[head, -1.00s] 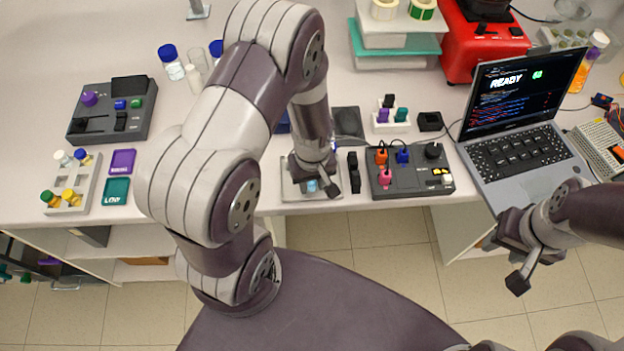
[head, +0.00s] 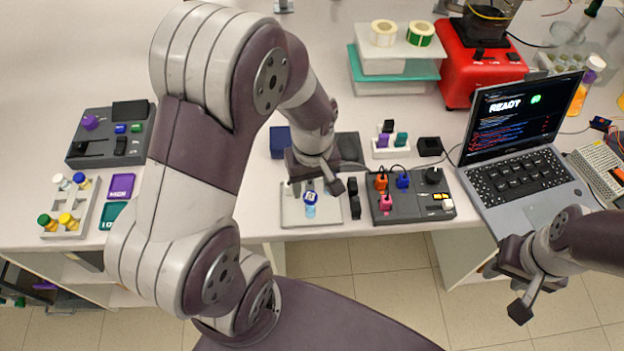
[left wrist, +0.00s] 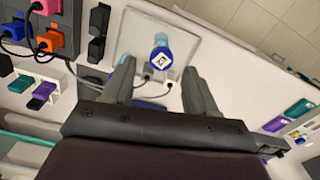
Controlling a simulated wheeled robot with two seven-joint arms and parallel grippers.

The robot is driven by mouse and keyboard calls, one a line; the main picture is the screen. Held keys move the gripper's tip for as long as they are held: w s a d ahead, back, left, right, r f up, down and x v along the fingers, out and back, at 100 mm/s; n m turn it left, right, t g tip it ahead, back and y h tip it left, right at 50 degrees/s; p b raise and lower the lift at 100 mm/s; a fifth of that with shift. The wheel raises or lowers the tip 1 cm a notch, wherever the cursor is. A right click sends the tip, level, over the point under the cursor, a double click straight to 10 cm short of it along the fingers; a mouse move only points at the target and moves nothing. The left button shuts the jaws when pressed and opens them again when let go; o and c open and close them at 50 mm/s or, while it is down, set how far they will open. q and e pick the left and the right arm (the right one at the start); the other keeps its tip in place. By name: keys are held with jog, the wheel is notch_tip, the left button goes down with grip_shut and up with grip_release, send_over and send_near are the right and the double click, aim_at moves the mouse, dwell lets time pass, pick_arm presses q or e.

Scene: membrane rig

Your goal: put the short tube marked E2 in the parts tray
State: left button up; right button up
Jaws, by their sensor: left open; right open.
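A short tube with a blue cap (head: 310,198) and pale blue body stands, seemingly upright, on a shallow light-grey tray (head: 328,216) near the table's front edge. In the left wrist view, the cap (left wrist: 163,57) faces me with a white diamond label; its mark is too small to read. The tray (left wrist: 186,45) lies beneath it. My left gripper (head: 316,187) is open above the tray's back part. In the left wrist view its fingers (left wrist: 160,82) are apart, with the tube beyond their tips and clear of them. My right gripper (head: 506,290) is open and empty in front of the table.
A small black object (head: 354,198) and a dark panel with coloured plugs (head: 412,205) stand just right of the tray. A tube rack (head: 80,206) is at the far left. A laptop (head: 520,170) stands at right.

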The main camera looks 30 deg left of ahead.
pick_arm(q)
notch_tip(320, 180, up, 2)
jog(key=shift+s+d+r+m, duration=0.1)
jog(key=shift+s+m, duration=0.05)
jog(key=shift+m, duration=0.35)
jog(key=s+m, duration=0.1)
jog(key=m, duration=0.1)
jog(key=s+d+r+m+t, duration=0.1)
jog(key=m, duration=0.2)
jog(key=s+r+m, duration=0.1)
jog(key=m, duration=0.1)
jog(key=shift+s+d+r+m, duration=0.25)
jog(key=shift+d+m, duration=0.15)
jog(key=shift+w, duration=0.15)
